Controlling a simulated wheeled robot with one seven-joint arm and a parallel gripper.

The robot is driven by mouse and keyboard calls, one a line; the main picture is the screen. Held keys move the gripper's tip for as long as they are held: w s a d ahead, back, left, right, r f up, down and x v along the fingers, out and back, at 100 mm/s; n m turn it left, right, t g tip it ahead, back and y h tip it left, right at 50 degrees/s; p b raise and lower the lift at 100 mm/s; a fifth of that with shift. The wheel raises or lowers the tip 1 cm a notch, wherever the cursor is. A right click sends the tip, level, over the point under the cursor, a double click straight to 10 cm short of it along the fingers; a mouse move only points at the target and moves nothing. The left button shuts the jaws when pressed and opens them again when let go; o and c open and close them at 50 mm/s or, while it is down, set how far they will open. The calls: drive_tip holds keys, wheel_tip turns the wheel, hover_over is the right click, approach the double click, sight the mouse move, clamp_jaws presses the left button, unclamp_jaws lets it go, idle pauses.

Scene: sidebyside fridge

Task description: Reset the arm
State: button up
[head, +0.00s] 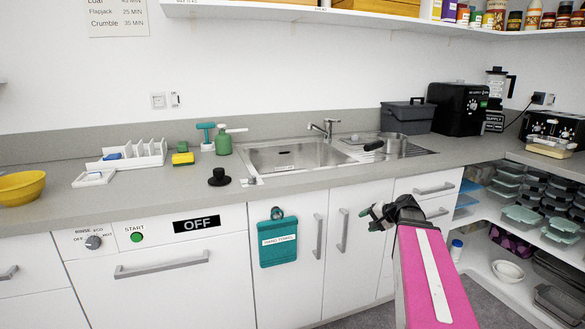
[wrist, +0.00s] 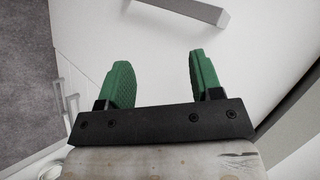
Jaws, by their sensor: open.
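Open shelves with containers (head: 520,215) are at the right. Grey floor (wrist: 25,60) shows in the wrist view.

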drive_tip(key=s+a+f+n+g+h, duration=0.3)
drive_tip(key=s+a+f, duration=0.2)
drive_tip(key=s+f, duration=0.3)
drive_tip(key=s+a+f+n+g+h, duration=0.3)
drive_tip(key=s+a+f+h, duration=0.1)
drive_tip(key=s+f, duration=0.4)
drive_tip(key=shift+a+f+n+g, duration=0.3)
drive_tip(key=shift+a+f+g, duration=0.1)
drive_tip(key=shift+a, duration=0.25)
drive_tip(key=shift+s, duration=0.1)
